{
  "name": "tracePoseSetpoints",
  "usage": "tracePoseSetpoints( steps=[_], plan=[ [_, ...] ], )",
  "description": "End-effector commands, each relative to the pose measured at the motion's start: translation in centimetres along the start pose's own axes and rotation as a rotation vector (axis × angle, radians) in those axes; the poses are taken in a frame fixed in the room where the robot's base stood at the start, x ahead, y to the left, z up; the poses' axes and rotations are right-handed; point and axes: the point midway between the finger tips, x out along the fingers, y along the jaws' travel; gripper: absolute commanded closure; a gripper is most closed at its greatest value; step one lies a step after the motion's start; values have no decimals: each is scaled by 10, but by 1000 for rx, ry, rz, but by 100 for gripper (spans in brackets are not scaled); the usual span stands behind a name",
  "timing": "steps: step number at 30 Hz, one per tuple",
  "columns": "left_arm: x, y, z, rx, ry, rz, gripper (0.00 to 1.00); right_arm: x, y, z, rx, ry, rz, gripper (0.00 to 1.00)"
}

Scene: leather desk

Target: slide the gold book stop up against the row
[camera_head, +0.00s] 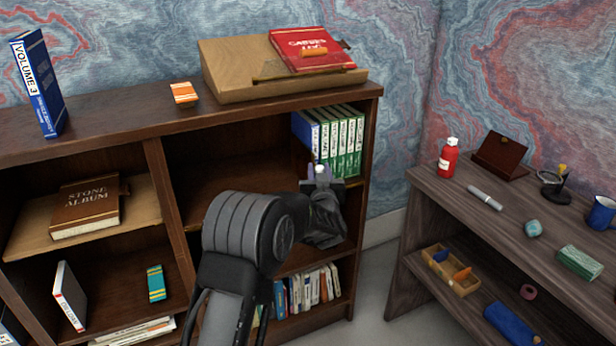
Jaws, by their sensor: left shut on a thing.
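The row of upright volumes (343,142), green ones with a blue one at its left end, stands in the upper right shelf compartment. My left gripper (322,172) is at the front of that compartment, just below and in front of the row's left part. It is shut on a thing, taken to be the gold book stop. The stop itself is hidden behind the fingers and wrist, so I cannot tell whether it touches the row. My right gripper is out of view.
The compartment is empty left of the row. A slanted wooden stand with a red book (310,47) is on the bookcase top (120,118), near an orange box (184,93) and the blue Volume 3 (40,85). A side desk (500,240) stands right.

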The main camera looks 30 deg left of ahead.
Motion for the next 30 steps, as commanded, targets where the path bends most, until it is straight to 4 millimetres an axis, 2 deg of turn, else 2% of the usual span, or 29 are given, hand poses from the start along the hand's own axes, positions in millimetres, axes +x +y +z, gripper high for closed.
tracePoseSetpoints(
  steps=[3,12,13,18,20,30],
  plan=[
    [1,6,1,2,-1,5,100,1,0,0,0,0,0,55],
    [1,6,0,2,-1,6,100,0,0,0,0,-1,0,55],
    [1,6,0,2,-1,6,70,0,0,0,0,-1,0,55],
    [1,5,0,1,-1,4,56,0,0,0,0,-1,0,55],
    [1,5,0,1,-1,3,52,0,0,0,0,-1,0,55],
    [-3,4,0,0,0,1,52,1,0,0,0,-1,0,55]
  ],
)
